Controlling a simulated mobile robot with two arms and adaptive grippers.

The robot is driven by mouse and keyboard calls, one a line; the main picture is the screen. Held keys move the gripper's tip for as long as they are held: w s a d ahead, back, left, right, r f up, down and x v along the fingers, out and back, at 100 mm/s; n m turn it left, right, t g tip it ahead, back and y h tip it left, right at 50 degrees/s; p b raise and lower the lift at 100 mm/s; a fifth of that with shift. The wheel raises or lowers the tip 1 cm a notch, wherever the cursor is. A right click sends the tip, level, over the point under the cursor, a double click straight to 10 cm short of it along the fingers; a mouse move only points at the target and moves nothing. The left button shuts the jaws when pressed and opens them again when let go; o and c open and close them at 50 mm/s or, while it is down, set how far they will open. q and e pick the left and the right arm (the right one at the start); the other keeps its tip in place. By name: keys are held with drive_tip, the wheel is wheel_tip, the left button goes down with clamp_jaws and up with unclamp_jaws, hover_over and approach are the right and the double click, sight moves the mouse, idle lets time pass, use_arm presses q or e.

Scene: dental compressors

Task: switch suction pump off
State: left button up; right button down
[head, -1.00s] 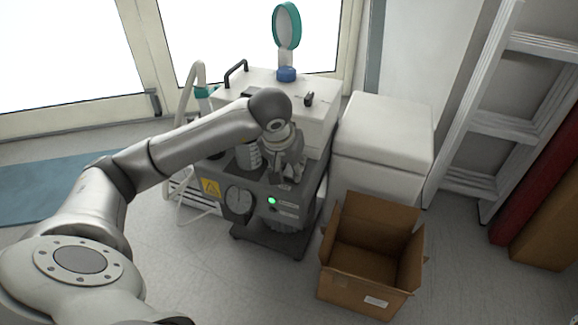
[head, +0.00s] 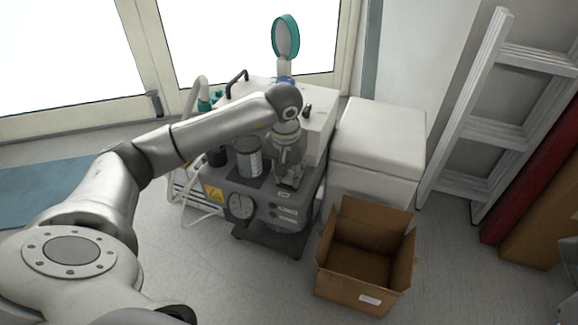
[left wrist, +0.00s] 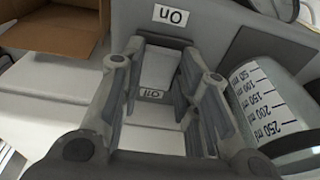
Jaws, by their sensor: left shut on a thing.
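The suction pump (head: 262,222) is a dark grey unit with a round gauge (head: 241,206), low in front of a white cabinet. No green light shows on its front panel. My left gripper (head: 289,181) points down at the pump's top, beside a clear graduated jar (head: 248,158). In the left wrist view, the fingers (left wrist: 163,62) are shut on the pump's switch (left wrist: 160,68), between an "On" label (left wrist: 171,16) and an "Off" label (left wrist: 152,94). The fingers partly hide the switch. My right gripper is not in view.
An open cardboard box (head: 365,262) stands on the floor right of the pump. A white bin (head: 378,145) is behind it. A ladder (head: 490,120) leans at the right. A hose (head: 190,105) hangs at the pump's left. The front floor is clear.

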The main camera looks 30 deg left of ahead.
use_arm(q)
drive_tip(key=shift+s+f, duration=0.15)
drive_tip(key=o, duration=1)
drive_tip(key=shift+r, duration=0.5)
drive_tip(key=r, duration=0.3)
drive_tip(key=s+r, duration=0.1)
drive_tip(key=r, duration=0.7)
drive_tip(key=shift+s+d, duration=0.2)
